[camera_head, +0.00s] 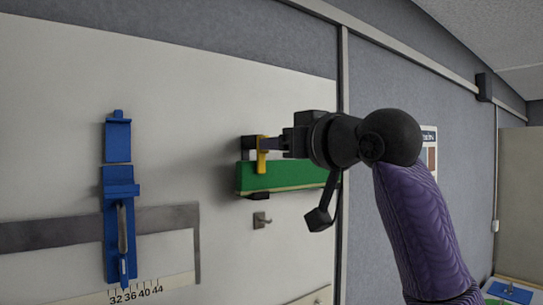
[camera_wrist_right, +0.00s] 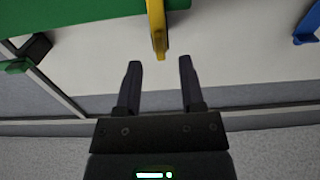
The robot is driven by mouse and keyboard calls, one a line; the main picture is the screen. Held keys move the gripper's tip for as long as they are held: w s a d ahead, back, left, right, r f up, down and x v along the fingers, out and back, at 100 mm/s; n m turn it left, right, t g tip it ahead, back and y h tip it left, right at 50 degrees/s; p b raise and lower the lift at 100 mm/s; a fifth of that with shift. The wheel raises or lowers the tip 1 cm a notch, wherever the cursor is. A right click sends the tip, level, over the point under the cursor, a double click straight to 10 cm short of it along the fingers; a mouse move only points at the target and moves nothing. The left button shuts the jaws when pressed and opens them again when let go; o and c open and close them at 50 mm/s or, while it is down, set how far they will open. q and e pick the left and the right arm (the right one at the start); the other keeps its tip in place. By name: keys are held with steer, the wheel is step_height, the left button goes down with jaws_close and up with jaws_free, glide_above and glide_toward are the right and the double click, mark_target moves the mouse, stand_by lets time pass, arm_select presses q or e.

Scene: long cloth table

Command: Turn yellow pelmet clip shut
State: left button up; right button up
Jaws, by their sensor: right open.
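The yellow pelmet clip (camera_head: 262,158) is at the upper edge of the green pelmet (camera_head: 285,178) on the white wall panel. In the right wrist view the clip (camera_wrist_right: 156,28) hangs from the green pelmet (camera_wrist_right: 70,14), with its free end near the gap between my fingertips. My right gripper (camera_head: 275,145) is open, just right of the clip in the head view. In the right wrist view its two fingers (camera_wrist_right: 160,66) are apart with nothing between them. I cannot tell whether a finger touches the clip. My left gripper is not in view.
A blue fixture (camera_head: 119,190) with a grey tool on it is mounted on the wall at the left. A small hook (camera_head: 261,220) sits below the pelmet. A vertical grey trim (camera_head: 343,110) edges the panel. The panel between blue fixture and pelmet is clear.

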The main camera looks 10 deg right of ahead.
arm_select(q)
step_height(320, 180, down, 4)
steer(key=b, duration=0.2)
steer(key=shift+b, duration=0.35)
arm_select(e)
steer(key=v, duration=0.7)
